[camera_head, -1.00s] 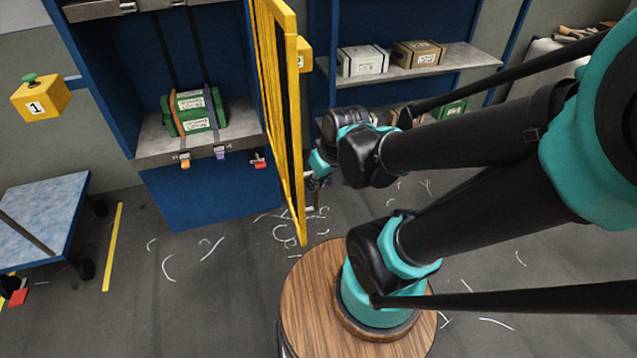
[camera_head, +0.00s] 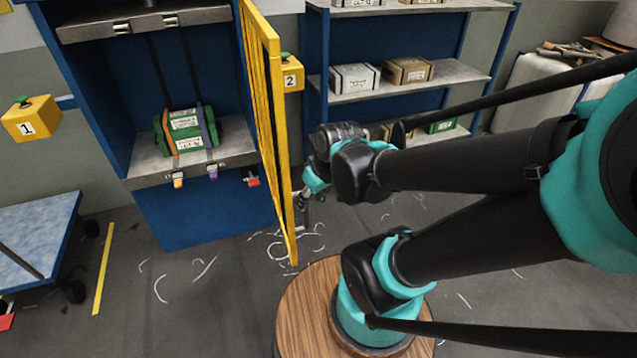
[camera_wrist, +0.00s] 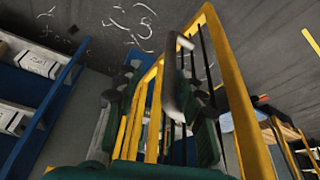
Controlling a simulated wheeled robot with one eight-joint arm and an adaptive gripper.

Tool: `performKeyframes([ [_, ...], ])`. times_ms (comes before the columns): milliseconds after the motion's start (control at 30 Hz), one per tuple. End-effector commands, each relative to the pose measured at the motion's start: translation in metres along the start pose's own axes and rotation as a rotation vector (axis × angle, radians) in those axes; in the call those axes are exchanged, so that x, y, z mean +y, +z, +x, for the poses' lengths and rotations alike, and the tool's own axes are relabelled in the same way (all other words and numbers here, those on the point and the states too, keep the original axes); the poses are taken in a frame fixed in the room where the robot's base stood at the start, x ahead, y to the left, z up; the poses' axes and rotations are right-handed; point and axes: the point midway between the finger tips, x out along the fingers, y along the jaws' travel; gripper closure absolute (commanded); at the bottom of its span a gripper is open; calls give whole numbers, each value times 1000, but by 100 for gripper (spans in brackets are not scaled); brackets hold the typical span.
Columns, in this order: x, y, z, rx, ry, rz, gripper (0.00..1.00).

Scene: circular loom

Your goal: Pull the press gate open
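The press (camera_head: 200,205) is a blue cabinet with a grey shelf, and a strapped green bundle (camera_head: 188,135) sits in it. Its yellow barred gate (camera_head: 277,130) stands swung out from the press's right side, seen almost edge-on. It also shows in the wrist view (camera_wrist: 232,90). My gripper (camera_head: 304,200) is at the gate's right face, low down, partly hidden by my arm. In the wrist view my gripper (camera_wrist: 165,115) has its two dark fingers apart. A grey bar handle (camera_wrist: 177,85) on the gate shows between them, nearer the right finger; contact cannot be told.
A yellow button box marked 2 (camera_head: 291,75) is behind the gate, and one marked 1 (camera_head: 32,119) is at left. A blue shelf rack (camera_head: 440,80) with boxes stands at the back right. A blue-topped cart (camera_head: 35,235) is at left.

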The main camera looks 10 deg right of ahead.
Motion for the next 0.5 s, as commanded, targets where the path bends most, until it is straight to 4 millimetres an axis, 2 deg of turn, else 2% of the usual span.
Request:
performKeyframes([
  [33,2,-8,-6,13,2,4,64],
  [500,1,-6,-55,11,1,3,64],
])
